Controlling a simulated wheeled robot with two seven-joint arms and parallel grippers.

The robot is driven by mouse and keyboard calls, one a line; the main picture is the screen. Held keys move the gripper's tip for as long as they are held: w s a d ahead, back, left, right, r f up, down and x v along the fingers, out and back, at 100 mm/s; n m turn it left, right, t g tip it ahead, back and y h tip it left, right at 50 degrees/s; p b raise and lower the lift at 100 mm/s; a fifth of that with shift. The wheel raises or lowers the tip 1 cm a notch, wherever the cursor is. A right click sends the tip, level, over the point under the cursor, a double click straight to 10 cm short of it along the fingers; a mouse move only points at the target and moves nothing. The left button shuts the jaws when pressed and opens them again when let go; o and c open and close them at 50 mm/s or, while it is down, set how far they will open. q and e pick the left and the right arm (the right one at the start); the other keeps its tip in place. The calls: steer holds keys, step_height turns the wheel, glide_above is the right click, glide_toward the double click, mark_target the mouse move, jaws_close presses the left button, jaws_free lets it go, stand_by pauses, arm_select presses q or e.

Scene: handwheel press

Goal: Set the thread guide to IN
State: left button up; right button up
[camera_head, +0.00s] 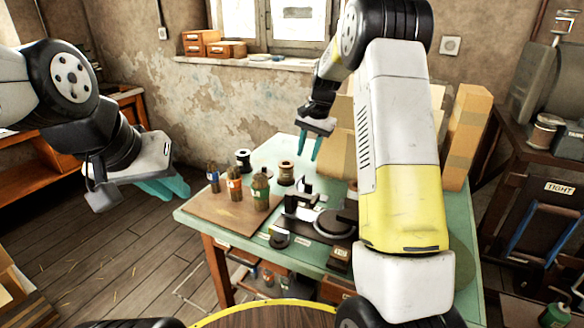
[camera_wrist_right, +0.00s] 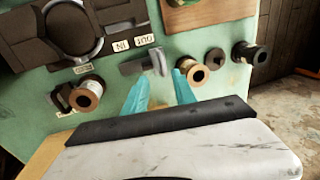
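The IN plate (camera_wrist_right: 121,46) and OUT plate (camera_wrist_right: 145,40) lie side by side at the edge of a dark machine (camera_wrist_right: 75,28) in the right wrist view. A small grey block with a bar (camera_wrist_right: 134,67) stands close to these plates; it looks like the thread guide, but I cannot tell its setting. In the head view it shows near the machine's back (camera_head: 305,187). My right gripper (camera_wrist_right: 162,74) is open and empty, its teal fingertips close to the block; it also shows above the table (camera_head: 309,148). My left gripper (camera_head: 170,188) hangs left of the table, its finger gap unclear.
Spools, including a copper one (camera_head: 286,173), stand on the green table (camera_head: 283,147). Tall cardboard boxes (camera_head: 467,135) stand behind my right arm, which hides the table's right part.

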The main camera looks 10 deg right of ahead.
mark_target(300, 178)
steer(key=x, duration=0.9)
steer(key=shift+w+d+f, duration=0.1)
steer(key=shift+w+f, duration=0.15)
steer(key=shift+w, duration=0.15)
steer(key=shift+c, duration=0.3)
jaws_close()
stand_by(0.7)
